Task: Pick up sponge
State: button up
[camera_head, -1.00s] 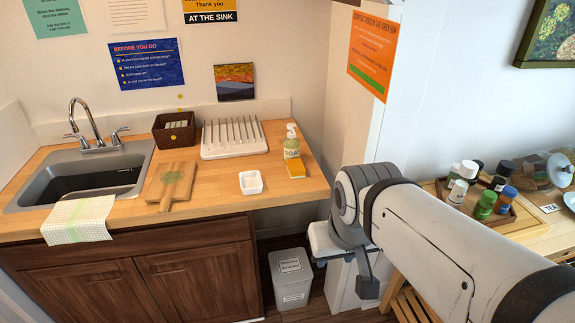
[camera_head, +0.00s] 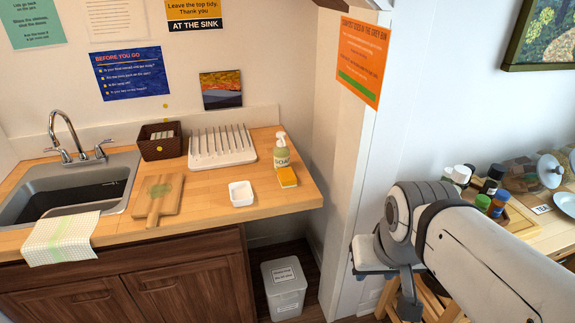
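The sponge (camera_head: 287,177) is a small yellow-orange block on the wooden counter (camera_head: 215,215), near its right end. It sits just in front of the soap bottle (camera_head: 282,153). My arm (camera_head: 470,250) reaches in from the lower right and stays well to the right of the counter, away from the sponge. A dark-tipped part (camera_head: 407,287) hangs at the arm's far end. It may belong to my gripper, but its fingers cannot be made out, and nothing is seen held.
A white dish (camera_head: 241,194), drying rack (camera_head: 222,147), woven basket (camera_head: 161,141) and cutting board (camera_head: 158,196) share the counter with the sink (camera_head: 75,190). A grey bin (camera_head: 285,287) stands below. A wall end (camera_head: 345,180) rises between counter and right-hand table.

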aim_at(286, 178)
jog(key=i, duration=1)
